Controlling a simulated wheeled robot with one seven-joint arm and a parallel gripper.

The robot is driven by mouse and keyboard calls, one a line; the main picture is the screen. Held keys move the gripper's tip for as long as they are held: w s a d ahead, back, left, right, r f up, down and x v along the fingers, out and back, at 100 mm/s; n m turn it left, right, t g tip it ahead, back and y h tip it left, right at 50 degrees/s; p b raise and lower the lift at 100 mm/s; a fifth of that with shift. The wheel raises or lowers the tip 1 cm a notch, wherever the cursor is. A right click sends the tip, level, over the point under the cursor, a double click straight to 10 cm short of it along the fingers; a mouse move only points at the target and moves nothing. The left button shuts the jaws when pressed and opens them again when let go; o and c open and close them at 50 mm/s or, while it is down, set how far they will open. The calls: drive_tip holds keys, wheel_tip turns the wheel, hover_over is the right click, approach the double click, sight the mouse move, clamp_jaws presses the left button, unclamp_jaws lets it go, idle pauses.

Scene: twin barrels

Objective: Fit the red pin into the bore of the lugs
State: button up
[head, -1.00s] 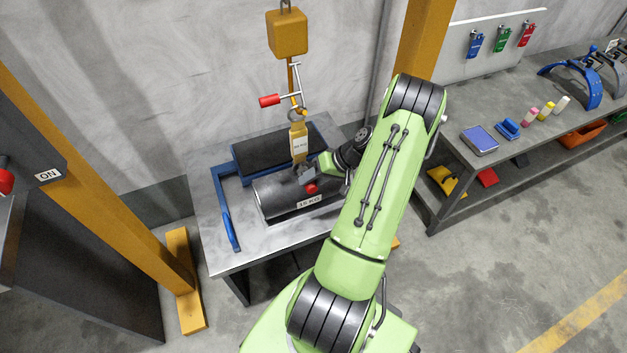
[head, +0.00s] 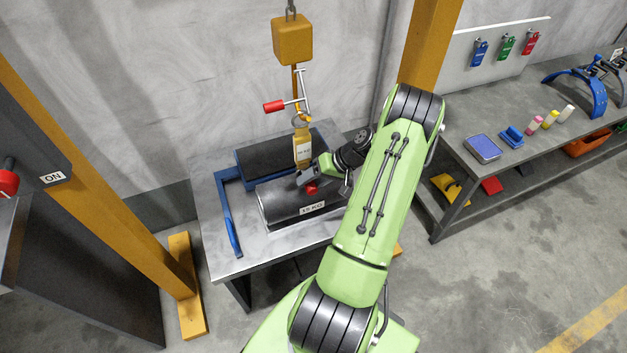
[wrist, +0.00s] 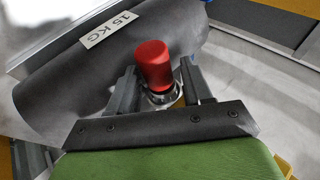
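The red pin (wrist: 153,64) shows in the wrist view between the two fingers of my gripper (wrist: 160,80), with a silvery ring-like part just below its red head. In the head view the pin's red end (head: 311,188) lies over the dark barrel labelled 15 KG (head: 285,203), just below the yellow tagged weight link (head: 303,149). The lugs and their bore are hidden behind my gripper, so I cannot tell whether the pin is in them.
A side bench (head: 480,175) stands at right.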

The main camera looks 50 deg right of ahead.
drive_tip(key=shift+o, duration=0.4)
drive_tip(key=shift+w, duration=0.1)
drive_tip(key=shift+d, duration=0.1)
drive_tip(key=shift+d+r, duration=0.1)
drive_tip(key=p+v, duration=0.5)
drive_tip(key=v, duration=1)
drive_tip(key=shift+s, duration=0.35)
drive_tip(key=shift+r, duration=0.1)
